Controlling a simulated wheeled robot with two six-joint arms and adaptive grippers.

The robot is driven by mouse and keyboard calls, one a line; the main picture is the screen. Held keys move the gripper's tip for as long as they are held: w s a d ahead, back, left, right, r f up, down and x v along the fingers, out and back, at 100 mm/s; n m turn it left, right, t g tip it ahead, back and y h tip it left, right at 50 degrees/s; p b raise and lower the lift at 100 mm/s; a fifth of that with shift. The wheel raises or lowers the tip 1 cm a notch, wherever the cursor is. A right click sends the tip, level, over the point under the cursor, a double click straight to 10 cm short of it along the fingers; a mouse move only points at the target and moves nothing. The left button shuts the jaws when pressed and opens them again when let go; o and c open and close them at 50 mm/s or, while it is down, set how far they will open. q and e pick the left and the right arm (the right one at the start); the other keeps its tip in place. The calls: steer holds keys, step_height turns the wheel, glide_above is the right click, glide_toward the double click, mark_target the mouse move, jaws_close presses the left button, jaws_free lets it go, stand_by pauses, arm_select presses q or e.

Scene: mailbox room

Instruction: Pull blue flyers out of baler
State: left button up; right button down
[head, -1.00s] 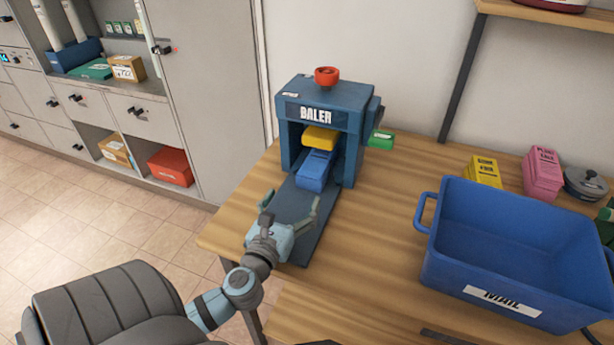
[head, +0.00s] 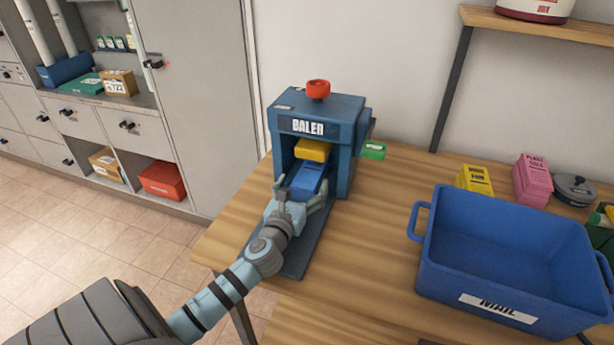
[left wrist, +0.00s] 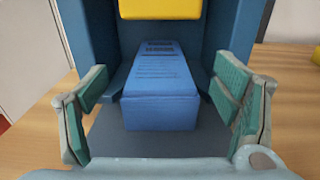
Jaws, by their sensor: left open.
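The blue flyers (head: 308,178) form a flat bundle on the bed of the baler (head: 347,123), sticking out of its front opening. A yellow block (head: 313,151) is just above them inside the baler. My left gripper (head: 303,190) is open at the opening. In the left wrist view the blue flyers (left wrist: 160,90) lie between its two green-padded fingers (left wrist: 160,112), with a gap on each side. The yellow block (left wrist: 160,8) shows at the top of that view. My right gripper is not in view.
A blue mail bin (head: 440,268) stands on the table to the right. Pink (head: 533,178) and yellow (head: 474,180) flyer stacks stand behind it. A green piece (head: 372,151) sticks out at the baler's right side. Bare wooden table lies between baler and bin.

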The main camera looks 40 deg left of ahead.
mark_target(308, 177)
arm_select(q)
steer(key=x, duration=0.4)
steer(key=shift+w, duration=0.15)
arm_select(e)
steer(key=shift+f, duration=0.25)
